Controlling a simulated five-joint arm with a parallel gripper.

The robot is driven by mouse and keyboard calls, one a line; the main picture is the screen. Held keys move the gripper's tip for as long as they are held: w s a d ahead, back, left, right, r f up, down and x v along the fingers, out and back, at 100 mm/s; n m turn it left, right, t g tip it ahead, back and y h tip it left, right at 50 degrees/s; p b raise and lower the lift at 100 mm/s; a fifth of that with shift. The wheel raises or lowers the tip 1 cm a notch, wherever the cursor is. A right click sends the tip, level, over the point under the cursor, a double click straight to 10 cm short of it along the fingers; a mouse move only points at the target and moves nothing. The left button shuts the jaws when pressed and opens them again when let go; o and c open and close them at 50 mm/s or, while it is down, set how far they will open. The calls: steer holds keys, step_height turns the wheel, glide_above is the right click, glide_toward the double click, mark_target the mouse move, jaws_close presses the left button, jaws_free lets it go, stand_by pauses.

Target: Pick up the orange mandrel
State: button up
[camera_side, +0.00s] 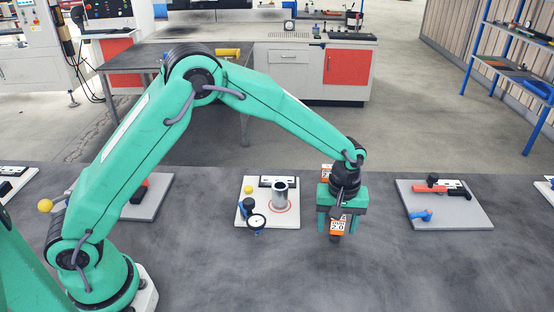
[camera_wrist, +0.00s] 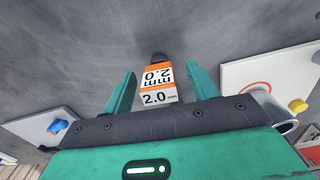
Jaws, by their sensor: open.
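An orange and white block marked "2.0 mm" (camera_wrist: 157,86), with a dark end, appears to be the orange mandrel. In the wrist view it lies between the two green fingers of my gripper (camera_wrist: 161,72), with a gap on each side. My gripper is open. In the side view my gripper (camera_side: 337,228) points down over the dark table, and the block (camera_side: 338,224) shows at its fingers. I cannot tell whether the block's underside touches the table. A second orange label (camera_side: 327,172) shows behind the gripper in the side view, partly hidden.
A board to the right (camera_side: 460,217) carries a red-orange tool (camera_side: 430,189) and a blue piece (camera_side: 421,216).

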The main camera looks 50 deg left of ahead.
stand_by(0.4)
steer(key=c, duration=1.1)
steer(key=shift+r, duration=0.1)
steer(key=shift+r, duration=0.35)
step_height(320, 180, up, 3)
steer(key=s+d+r, duration=0.2)
steer(key=s, duration=0.1)
steer(key=s+d+r, duration=0.2)
steer(key=s+d, duration=0.1)
steer(key=s+d+r, duration=0.2)
steer(key=s+r, duration=0.1)
steer(key=shift+d, duration=0.15)
steer(key=shift+r, duration=0.1)
